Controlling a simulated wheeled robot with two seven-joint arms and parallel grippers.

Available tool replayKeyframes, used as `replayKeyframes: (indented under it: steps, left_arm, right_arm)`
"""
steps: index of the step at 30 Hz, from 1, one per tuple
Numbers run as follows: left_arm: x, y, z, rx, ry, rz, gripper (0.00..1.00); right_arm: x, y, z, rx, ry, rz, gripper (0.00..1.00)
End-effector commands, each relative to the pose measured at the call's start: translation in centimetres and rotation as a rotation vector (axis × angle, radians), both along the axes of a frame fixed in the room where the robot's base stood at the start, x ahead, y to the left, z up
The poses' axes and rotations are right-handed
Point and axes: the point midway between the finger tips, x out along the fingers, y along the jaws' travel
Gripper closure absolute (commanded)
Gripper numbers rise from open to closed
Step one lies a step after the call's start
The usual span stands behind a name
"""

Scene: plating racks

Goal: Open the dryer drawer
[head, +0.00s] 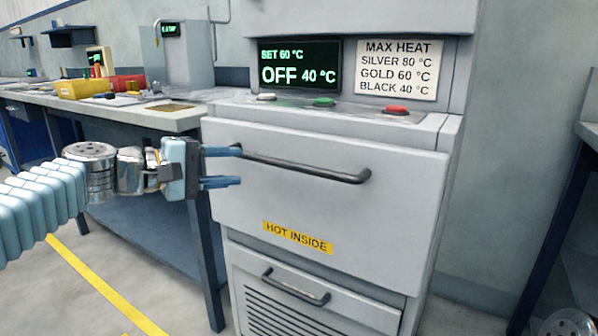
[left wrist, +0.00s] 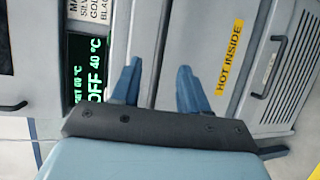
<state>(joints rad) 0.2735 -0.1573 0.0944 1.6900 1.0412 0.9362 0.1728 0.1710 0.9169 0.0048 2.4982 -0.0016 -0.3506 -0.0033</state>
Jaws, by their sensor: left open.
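The dryer drawer (head: 400,210) is a wide pale grey front with a yellow HOT INSIDE label, and it looks shut. Its dark bar handle (head: 310,170) runs across the upper part in the head view. My left gripper (head: 239,166) is open and empty at the handle's left end, one finger above the other, the upper fingertip overlapping the handle's end in the picture. I cannot tell if they touch.
A lower vented panel (head: 310,305) has its own handle (head: 295,288). Above the drawer are coloured buttons (head: 325,102) and a display (head: 299,66) reading OFF 40 °C. A workbench (head: 150,115) stands left behind my arm. A dark-legged table (head: 560,220) stands at right.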

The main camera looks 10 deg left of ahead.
Motion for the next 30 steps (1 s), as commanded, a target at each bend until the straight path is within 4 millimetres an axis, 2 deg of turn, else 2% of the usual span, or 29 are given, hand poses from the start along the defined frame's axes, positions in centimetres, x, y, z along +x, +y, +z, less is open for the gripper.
replayKeyframes:
  steps: [15, 21, 30]
  left_arm:
    - [7.8, -7.3, -2.0, 0.000, 0.005, -0.003, 0.56]
    - [9.2, -8.4, -2.4, 0.002, 0.005, 0.000, 0.56]
    - [9.4, -8.6, -2.5, 0.003, 0.004, 0.001, 0.56]
  right_arm:
    - [0.0, 0.0, 0.6, -0.001, 0.000, -0.001, 1.00]
    - [0.0, -0.1, 0.8, -0.001, -0.001, -0.002, 1.00]
    - [0.0, -0.1, 0.8, -0.002, -0.001, -0.002, 1.00]
